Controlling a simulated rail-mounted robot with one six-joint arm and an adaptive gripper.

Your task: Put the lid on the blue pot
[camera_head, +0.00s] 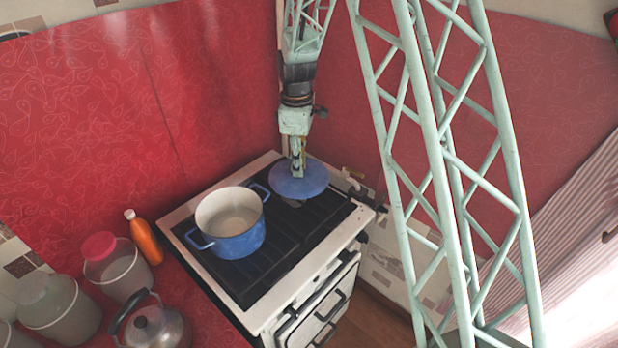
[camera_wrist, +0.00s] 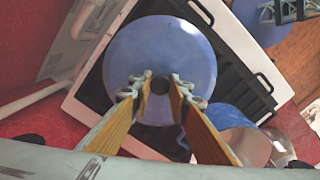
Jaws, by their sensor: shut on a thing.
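The blue pot (camera_head: 236,238) stands open and upright on the black stove top, with a cream inside and a handle on either side. Part of the pot also shows at the lower right of the wrist view (camera_wrist: 228,116). The round blue lid (camera_head: 312,181) is at the back right of the stove, to the right of the pot and apart from it. My gripper (camera_head: 297,172) is over the lid's middle, pointing down. In the wrist view my gripper (camera_wrist: 158,84) is shut on the lid's dark knob (camera_wrist: 160,85). I cannot tell whether the lid touches the stove.
The stove (camera_head: 268,296) has a pale rim and black grates. An orange bottle (camera_head: 144,238), a red-lidded jar (camera_head: 117,268), a grey jar (camera_head: 62,308) and a kettle (camera_head: 155,325) stand on the red counter at left. Red walls rise behind the stove.

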